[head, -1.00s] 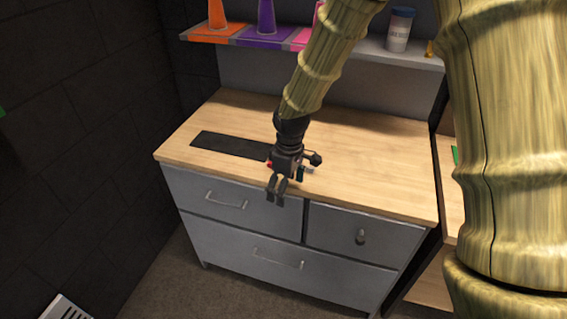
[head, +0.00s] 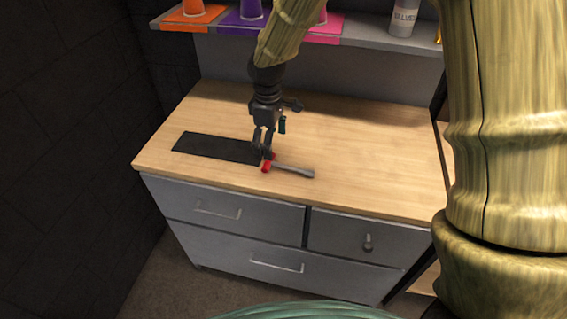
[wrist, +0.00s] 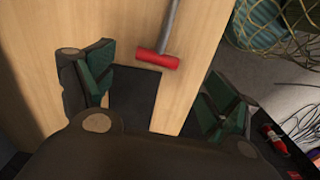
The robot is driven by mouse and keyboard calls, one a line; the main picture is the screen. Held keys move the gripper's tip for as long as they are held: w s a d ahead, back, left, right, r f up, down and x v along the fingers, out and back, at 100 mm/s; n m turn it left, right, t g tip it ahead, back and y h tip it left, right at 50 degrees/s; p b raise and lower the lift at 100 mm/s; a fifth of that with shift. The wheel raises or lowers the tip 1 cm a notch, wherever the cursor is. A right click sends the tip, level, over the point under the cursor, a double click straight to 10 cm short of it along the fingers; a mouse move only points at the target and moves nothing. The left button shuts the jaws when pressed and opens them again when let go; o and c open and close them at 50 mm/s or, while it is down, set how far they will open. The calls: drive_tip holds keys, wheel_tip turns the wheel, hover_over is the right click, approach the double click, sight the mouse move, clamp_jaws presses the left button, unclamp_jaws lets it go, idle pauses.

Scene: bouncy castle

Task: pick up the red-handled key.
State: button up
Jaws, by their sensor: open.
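The red-handled key (head: 292,170) lies on the wooden top of the grey drawer cabinet. It has a red crosswise handle at its left end and a grey shaft pointing right. In the wrist view its red handle (wrist: 157,59) lies ahead of and between my fingers, with the shaft running up out of the picture. My gripper (head: 262,154) is open and empty, just left of and behind the red handle in the head view. In the wrist view my gripper (wrist: 150,95) shows its two green-padded fingers spread wide. I cannot tell its exact height above the top.
A flat black mat (head: 214,147) lies on the wooden top (head: 370,160), left of the key. A shelf (head: 345,37) behind holds orange, purple and pink cones and a grey cup (head: 403,17). The top's right side is clear.

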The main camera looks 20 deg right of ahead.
sight(268, 164)
drive_tip(key=shift+w+a+f, duration=0.1)
drive_tip(key=shift+a+f, duration=0.05)
drive_tip(key=shift+f, duration=0.45)
drive_tip(key=shift+w+a+f, duration=0.1)
drive_tip(key=shift+a+f, duration=0.05)
drive_tip(key=shift+f, duration=0.4)
drive_tip(key=shift+s+d+f, duration=0.1)
drive_tip(key=shift+f, duration=0.15)
drive_tip(key=shift+d+f+p, duration=0.15)
drive_tip(key=shift+f+p, duration=0.85)
drive_tip(key=shift+f, duration=1.4)
drive_tip(key=c, duration=1.2)
